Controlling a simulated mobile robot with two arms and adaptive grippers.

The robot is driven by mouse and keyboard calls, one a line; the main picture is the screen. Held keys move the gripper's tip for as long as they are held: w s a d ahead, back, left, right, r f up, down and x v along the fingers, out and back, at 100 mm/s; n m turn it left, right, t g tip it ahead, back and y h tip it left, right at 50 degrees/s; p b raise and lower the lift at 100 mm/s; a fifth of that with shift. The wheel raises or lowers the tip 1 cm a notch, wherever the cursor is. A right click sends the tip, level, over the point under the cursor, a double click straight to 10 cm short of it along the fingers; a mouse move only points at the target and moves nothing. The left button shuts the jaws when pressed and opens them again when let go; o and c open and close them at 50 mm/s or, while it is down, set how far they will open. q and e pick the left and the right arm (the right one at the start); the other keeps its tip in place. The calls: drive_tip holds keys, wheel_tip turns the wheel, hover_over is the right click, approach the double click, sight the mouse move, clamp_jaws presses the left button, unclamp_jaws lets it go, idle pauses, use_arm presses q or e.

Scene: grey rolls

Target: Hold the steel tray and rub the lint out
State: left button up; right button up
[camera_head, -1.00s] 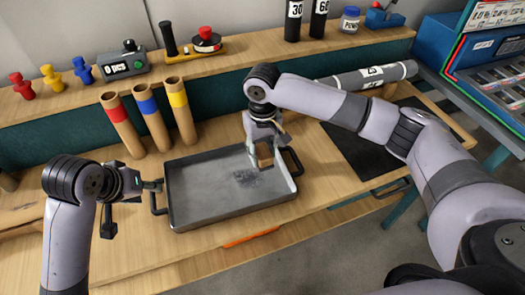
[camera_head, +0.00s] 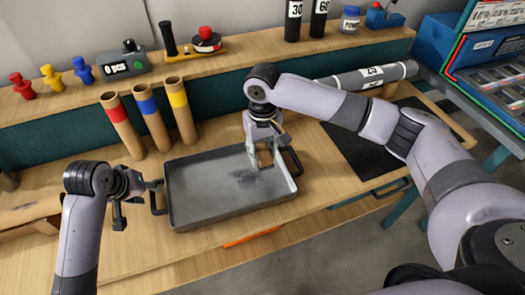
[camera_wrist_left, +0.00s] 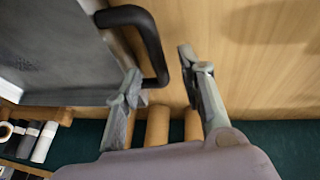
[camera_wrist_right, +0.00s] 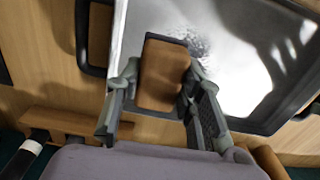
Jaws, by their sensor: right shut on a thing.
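The steel tray (camera_head: 205,195) lies on the bench, with a dark handle at each end. A dark lint patch (camera_head: 247,177) is on its floor, right of the middle; it also shows in the right wrist view (camera_wrist_right: 199,46). My right gripper (camera_head: 262,165) is over the tray's right part, shut on a brown block (camera_wrist_right: 163,75) beside the patch. Whether the block touches the tray floor is unclear. My left gripper (camera_wrist_left: 162,82) is open at the tray's left handle (camera_wrist_left: 152,42). The handle's bend shows between its fingers, without a grip on it.
Three brown tubes with red (camera_head: 118,114), blue and yellow bands stand behind the tray. A black mat (camera_head: 370,150) lies to the right, and a grey roll (camera_head: 370,75) behind it. An orange strip (camera_head: 250,237) is at the bench's front edge.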

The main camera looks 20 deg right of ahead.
use_arm(q)
drive_tip(key=shift+x, duration=1.15)
drive_tip(key=shift+c, duration=0.6)
clamp_jaws()
